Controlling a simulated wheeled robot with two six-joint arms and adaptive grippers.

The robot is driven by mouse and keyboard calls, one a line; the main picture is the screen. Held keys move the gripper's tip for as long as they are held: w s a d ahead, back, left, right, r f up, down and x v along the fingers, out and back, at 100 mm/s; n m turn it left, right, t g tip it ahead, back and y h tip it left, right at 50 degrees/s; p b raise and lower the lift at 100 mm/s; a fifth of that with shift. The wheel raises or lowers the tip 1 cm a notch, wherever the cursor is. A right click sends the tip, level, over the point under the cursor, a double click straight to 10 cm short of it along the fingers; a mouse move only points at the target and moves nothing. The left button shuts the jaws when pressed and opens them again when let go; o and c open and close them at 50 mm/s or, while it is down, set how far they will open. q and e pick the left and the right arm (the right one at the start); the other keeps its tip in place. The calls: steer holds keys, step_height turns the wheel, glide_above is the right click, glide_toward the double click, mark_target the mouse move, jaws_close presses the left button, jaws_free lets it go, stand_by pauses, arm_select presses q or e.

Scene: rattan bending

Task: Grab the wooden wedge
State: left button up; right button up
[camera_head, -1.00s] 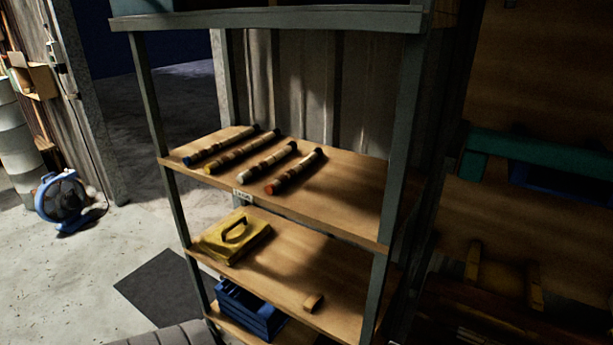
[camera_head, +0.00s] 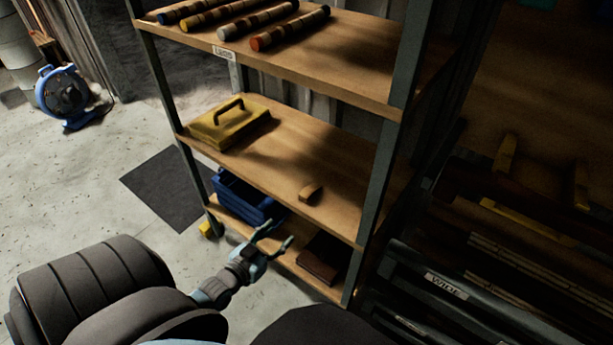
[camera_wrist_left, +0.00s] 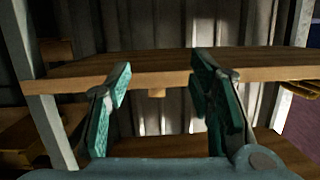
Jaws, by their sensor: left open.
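The wooden wedge (camera_head: 311,192) is a small light-brown block lying on the middle shelf board (camera_head: 330,170), near its front edge and towards the right post. My left gripper (camera_head: 276,240) is open and empty in front of the rack, below and to the left of the wedge in the head view. In the left wrist view, which looks upside down, the open fingers (camera_wrist_left: 160,80) frame the shelf edge. A small wooden piece, apparently the wedge (camera_wrist_left: 157,92), shows between them, farther off and not touched. My right gripper is not in view.
A yellow case (camera_head: 229,124) lies on the same shelf, left of the wedge. A blue crate (camera_head: 238,199) and a dark brown box (camera_head: 320,262) are on the shelf below. Striped rods (camera_head: 245,22) lie above. The metal right post (camera_head: 378,180) stands close to the wedge.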

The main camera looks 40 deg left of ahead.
mark_target(312, 187)
arm_select(q)
steer(key=w+r+t+b, duration=0.1)
steer(key=w+r, duration=0.1)
steer(key=w, duration=0.1)
steer(key=w+r+b, duration=0.1)
steer(key=w, duration=0.3)
steer(key=w+r+t+b, duration=0.1)
steer(key=w+r, duration=0.1)
steer(key=w, duration=0.2)
steer(key=shift+r+t+b, duration=0.3)
steer(key=shift+r+b, duration=0.05)
steer(key=shift+b, duration=0.05)
steer(key=shift+h, duration=0.4)
steer(key=w+b, duration=0.4)
steer(key=w, duration=0.1)
steer(key=shift+w+a+f, duration=0.1)
steer(key=shift+w, duration=0.25)
steer(key=shift+r, duration=0.25)
steer(key=shift+c, duration=0.5)
steer(key=c, duration=1)
steer(key=shift+o, duration=0.2)
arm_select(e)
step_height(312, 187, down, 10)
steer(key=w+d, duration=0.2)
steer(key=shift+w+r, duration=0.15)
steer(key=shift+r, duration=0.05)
